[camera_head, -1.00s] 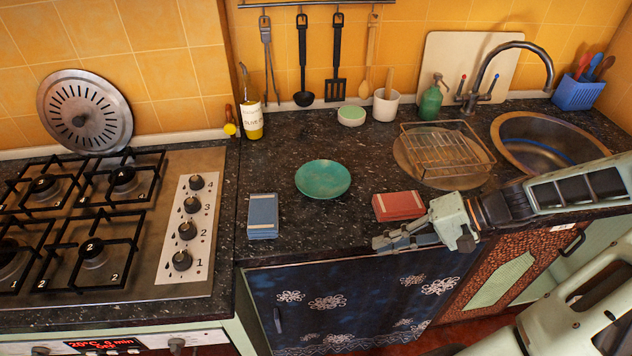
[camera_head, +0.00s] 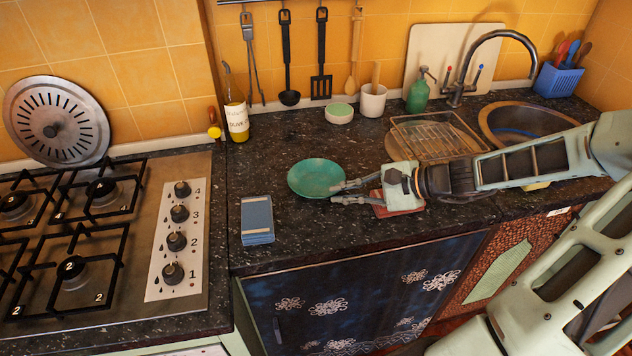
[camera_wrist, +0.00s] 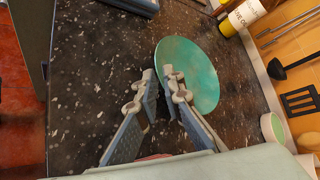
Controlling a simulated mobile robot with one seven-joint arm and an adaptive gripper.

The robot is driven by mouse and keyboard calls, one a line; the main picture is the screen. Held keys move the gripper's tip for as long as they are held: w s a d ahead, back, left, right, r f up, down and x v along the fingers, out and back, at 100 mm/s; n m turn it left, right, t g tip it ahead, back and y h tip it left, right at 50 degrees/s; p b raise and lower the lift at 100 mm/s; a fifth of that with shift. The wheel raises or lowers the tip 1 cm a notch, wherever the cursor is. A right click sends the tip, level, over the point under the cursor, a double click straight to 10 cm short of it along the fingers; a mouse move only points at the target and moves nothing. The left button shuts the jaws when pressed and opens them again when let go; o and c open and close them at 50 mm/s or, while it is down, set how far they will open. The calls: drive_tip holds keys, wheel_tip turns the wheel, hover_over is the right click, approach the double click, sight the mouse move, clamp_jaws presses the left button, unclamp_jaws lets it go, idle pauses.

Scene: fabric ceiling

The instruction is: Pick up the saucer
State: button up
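The saucer (camera_head: 316,179) is a round teal dish lying on the dark speckled counter, right of the stove. It also shows in the wrist view (camera_wrist: 193,75), just beyond the fingertips. My gripper (camera_head: 334,192) reaches in from the right, low over the counter, with its fingertips at the saucer's right edge. In the wrist view my gripper (camera_wrist: 158,78) has its two fingers apart with nothing held between them. One fingertip overlaps the saucer's near rim; whether it touches is not clear.
A blue box (camera_head: 257,219) lies left of the saucer. A red box (camera_head: 398,203) is partly hidden under my gripper. Behind stand an oil bottle (camera_head: 236,118), a round green-topped dish (camera_head: 339,113) and a white cup (camera_head: 373,101). A wire rack (camera_head: 433,138) is at the right.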

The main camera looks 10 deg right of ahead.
sight(314, 196)
drive_tip(key=x, duration=0.5)
drive_tip(key=shift+s, duration=0.1)
drive_tip(key=shift+c, duration=0.3)
clamp_jaws()
drive_tip(key=shift+r, duration=0.1)
